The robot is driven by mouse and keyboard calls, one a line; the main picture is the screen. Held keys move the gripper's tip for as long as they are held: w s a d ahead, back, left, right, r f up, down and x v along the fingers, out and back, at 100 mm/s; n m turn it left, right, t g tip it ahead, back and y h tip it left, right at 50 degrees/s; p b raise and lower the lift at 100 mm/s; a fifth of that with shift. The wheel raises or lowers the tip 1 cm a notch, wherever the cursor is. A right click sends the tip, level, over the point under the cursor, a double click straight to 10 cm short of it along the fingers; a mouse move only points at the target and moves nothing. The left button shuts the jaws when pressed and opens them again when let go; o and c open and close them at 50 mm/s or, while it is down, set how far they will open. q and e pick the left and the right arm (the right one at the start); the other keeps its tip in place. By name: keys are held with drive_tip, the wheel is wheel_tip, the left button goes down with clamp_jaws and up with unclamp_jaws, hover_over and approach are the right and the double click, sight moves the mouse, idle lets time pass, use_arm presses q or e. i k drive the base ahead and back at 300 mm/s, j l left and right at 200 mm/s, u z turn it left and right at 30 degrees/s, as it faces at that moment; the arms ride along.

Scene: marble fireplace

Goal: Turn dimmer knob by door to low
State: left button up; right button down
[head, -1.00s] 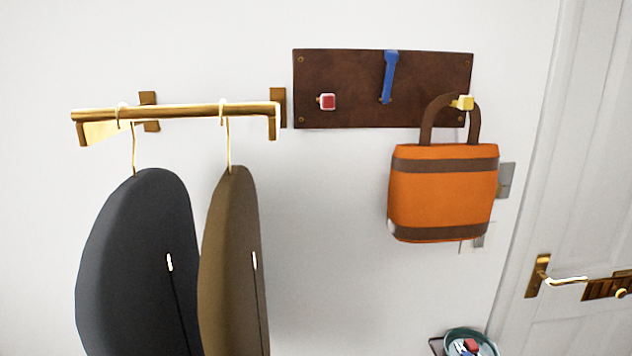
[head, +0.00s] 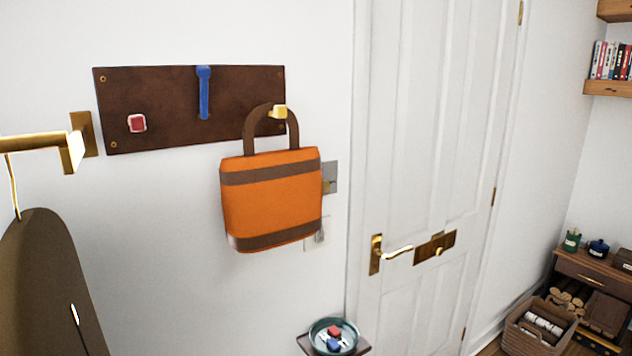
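A grey metal wall plate (head: 330,176) shows on the wall just left of the door (head: 425,140). Its left part is hidden behind an orange bag (head: 272,202) with brown bands. A small brass-coloured bit, possibly a knob, shows at the bag's edge on this plate; its setting cannot be read. Below it, a paler plate (head: 310,240) with a small grey part is also partly covered by the bag. The bag hangs by its brown handle from a yellow peg (head: 279,112). Neither of my grippers is in the head view.
A dark peg board (head: 165,100) holds a red peg and a blue peg. A brass rail (head: 35,143) with a hanging brown garment (head: 50,285) is at left. A small shelf with a teal dish (head: 333,335) juts out below the bag. A drawer unit and basket stand at right.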

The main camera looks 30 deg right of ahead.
sight(325, 184)
drive_tip(key=z, duration=0.9)
drive_tip(key=i+l, duration=0.1)
drive_tip(key=i, duration=0.2)
drive_tip(key=u, duration=0.05)
